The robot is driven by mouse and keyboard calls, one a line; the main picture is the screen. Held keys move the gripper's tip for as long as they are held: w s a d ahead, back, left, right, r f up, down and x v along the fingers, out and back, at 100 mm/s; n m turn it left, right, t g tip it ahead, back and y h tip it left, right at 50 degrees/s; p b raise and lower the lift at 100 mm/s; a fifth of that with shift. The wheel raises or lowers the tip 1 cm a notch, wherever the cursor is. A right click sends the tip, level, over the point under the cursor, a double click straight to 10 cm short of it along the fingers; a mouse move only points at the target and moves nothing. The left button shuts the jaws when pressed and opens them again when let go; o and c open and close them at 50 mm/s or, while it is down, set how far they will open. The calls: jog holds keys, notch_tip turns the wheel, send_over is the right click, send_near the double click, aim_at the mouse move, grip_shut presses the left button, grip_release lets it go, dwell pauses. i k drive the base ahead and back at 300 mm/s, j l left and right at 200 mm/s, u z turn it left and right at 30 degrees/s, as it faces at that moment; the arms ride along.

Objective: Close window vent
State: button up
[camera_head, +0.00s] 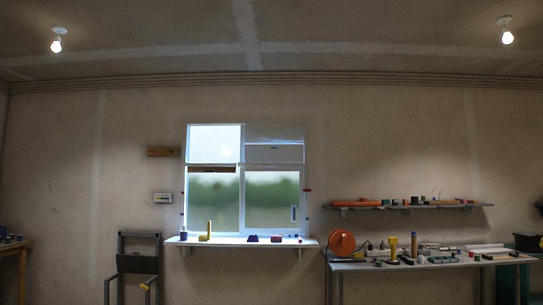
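A white-framed window (242,185) is in the middle of the far wall in the head view. Its upper right section (274,153) is the likely vent; it looks greyer than the bright upper left pane (214,144). A small dark mark, perhaps a handle, is near its middle. A pale edge runs across this section, and its top looks set apart from the frame, as if tilted. I cannot tell for certain how far it stands open. The two lower panes show blurred greenery. My gripper is not in view.
A sill shelf (220,241) under the window holds several small objects. A dark folding chair (138,265) stands left of it. A cluttered workbench (440,262) and a loaded wall shelf (462,206) are at right. Room below the sill looks clear.

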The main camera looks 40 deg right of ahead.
aim_at(259, 153)
jog(key=i+l+z, duration=0.35)
jog(key=i, duration=0.35)
jog(key=i+l+z, duration=0.35)
jog(key=i, duration=0.4)
jog(key=i+l+z, duration=0.1)
jog(key=i+z, duration=0.25)
jog(key=i, duration=1.35)
jog(key=i+l+u, duration=0.1)
jog(key=i, duration=0.85)
